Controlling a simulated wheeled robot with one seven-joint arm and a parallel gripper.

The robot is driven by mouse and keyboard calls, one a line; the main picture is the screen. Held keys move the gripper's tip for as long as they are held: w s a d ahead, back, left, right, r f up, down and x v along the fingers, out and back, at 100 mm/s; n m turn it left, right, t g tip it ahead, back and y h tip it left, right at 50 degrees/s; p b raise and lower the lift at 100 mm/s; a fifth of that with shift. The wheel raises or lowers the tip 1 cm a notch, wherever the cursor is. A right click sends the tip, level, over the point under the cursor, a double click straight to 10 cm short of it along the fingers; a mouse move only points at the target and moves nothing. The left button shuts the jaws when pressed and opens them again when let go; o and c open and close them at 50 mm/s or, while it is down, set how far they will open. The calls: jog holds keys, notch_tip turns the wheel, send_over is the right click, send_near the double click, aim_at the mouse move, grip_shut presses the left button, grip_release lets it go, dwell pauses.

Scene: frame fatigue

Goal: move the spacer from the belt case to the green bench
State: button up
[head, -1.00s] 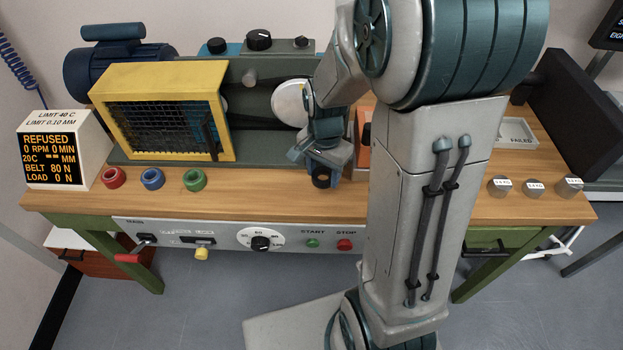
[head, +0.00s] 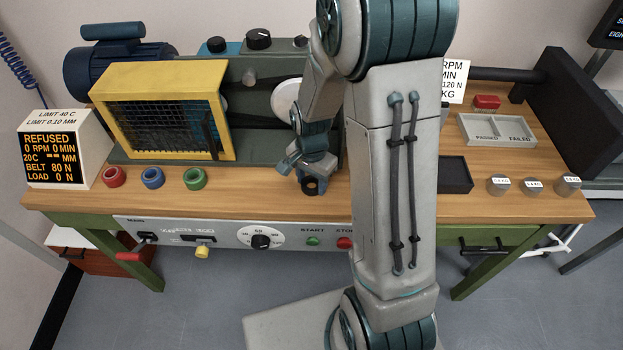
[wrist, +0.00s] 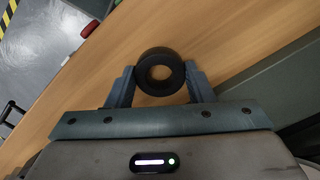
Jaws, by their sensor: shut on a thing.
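My gripper (wrist: 160,76) is shut on a black ring, which looks like the spacer (wrist: 160,53), with one finger on each side of it. In the head view the spacer (head: 310,187) is at my gripper (head: 309,178), over the front middle of the green bench (head: 260,207), which has a wooden top and green legs. I cannot tell whether the ring touches the wood. I cannot make out the belt case for certain; my arm hides part of the bench.
Red, blue and green rings (head: 195,179) lie to the left, before the yellow mesh guard (head: 160,72). A dark tray (head: 456,187), small weights (head: 533,187) and a passed/failed tray (head: 497,142) are to the right. Bare wood lies between the green ring and my gripper.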

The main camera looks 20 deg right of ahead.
jog(key=shift+f, duration=0.2)
jog(key=o, duration=1)
jog(key=shift+r, duration=0.2)
notch_tip(320, 180, up, 12)
jog(key=s+r+n+t, duration=0.1)
jog(key=s+r+n, duration=0.2)
jog(key=s+n, duration=0.2)
jog(key=s+r+n+t, duration=0.2)
jog(key=s+r+n, duration=0.2)
jog(key=s, duration=0.5)
jog(key=shift+s+n, duration=0.15)
jog(key=shift+n, duration=0.55)
